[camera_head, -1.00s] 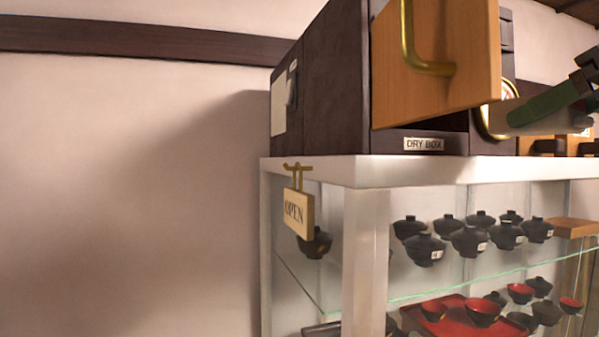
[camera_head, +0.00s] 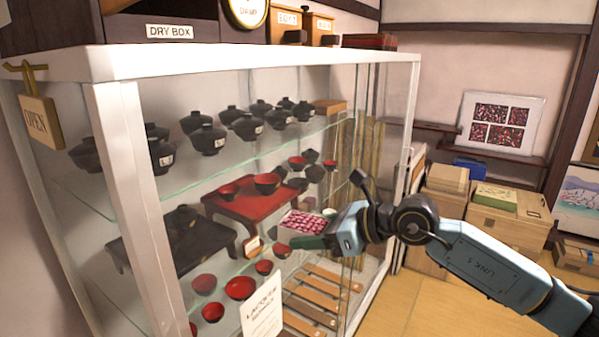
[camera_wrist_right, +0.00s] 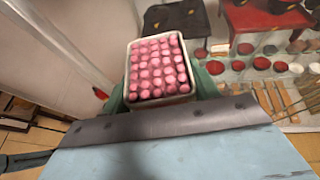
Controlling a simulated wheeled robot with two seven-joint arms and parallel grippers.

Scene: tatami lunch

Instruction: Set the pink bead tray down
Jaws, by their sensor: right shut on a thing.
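My right gripper (camera_head: 308,240), with green fingers, is shut on the pink bead tray in front of the glass cabinet in the head view. In the right wrist view, the pink bead tray (camera_wrist_right: 160,102) is a small pale, rounded-corner tray filled with rows of pink beads. The green fingers of the right gripper (camera_wrist_right: 161,92) clasp it from both sides. The tray looks roughly level and apart from the shelves; its underside is hidden. My left gripper is not in view.
The white-framed cabinet (camera_head: 240,58) holds black lidded bowls (camera_head: 208,138), red bowls (camera_head: 240,288) and a red stand (camera_head: 225,207) on shelves. A paper sign (camera_head: 262,305) stands low in front. Wooden boxes (camera_head: 510,218) stand at right. Tatami floor (camera_head: 425,290) lies below.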

